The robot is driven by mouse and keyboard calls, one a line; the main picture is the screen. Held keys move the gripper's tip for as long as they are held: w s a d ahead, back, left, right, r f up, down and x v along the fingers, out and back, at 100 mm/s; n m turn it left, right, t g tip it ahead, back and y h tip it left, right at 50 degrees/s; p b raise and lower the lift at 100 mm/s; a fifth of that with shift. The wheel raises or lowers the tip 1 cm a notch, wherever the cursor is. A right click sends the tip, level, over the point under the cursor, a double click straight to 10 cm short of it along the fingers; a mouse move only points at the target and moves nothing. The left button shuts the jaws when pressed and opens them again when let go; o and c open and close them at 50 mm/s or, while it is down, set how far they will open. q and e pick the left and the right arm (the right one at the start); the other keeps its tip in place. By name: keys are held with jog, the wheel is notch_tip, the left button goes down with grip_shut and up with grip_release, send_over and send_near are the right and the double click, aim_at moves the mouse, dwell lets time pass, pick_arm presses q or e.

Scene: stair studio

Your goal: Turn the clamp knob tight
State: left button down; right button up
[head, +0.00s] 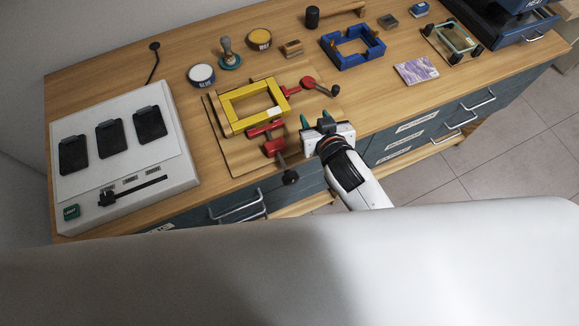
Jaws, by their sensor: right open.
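A yellow rectangular frame (232,122) lies on a wooden board (228,160) on the bench. A red clamp (274,147) sits at its near side, with a dark knob (291,177) sticking out over the bench's front edge. A second red clamp (308,83) sits at the frame's right, with a dark knob (335,91) at its end. My right gripper (316,118) is open over the front part of the bench, between the two knobs. It appears apart from both, and nothing shows between its fingers. My left gripper is not in view.
A white panel with several black pads (190,172) stands at the left. Tins, a stamp (226,50), a blue frame (350,58) and a purple patterned block (416,71) lie farther back and right. Drawer handles (238,208) stick out below the front edge.

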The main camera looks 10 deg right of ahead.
jog(key=w+a+r+n+t+y, duration=0.1)
jog(key=a+r+n+t+y, duration=0.1)
jog(key=a+r+y, duration=0.5)
jog(key=w+a+r+n+t+y, duration=0.15)
jog(key=a+r, duration=0.35)
jog(key=r, duration=0.5)
jog(key=s+a+r+n+g+y+p, duration=0.1)
jog(key=s+a+r+n+g+y, duration=0.2)
jog(key=s+a+r+n+y, duration=0.3)
jog(key=s+a+n+g+y+p, duration=0.1)
jog(key=s+a+n+g+y, duration=0.2)
jog(key=s+a+n+g, duration=0.95)
jog(key=m+h+p, duration=0.2)
jog(key=h+p, duration=0.1)
jog(key=h, duration=1.7)
send_over(291, 175)
notch_tip(291, 175, down, 19)
jog(key=shift+g+y, duration=0.3)
jog(key=shift+y, duration=0.05)
notch_tip(291, 175, down, 10)
jog(key=p, duration=0.3)
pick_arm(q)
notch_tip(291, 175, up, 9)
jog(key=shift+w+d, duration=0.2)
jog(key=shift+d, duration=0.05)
pick_arm(e)
jog(key=shift+f, duration=0.6)
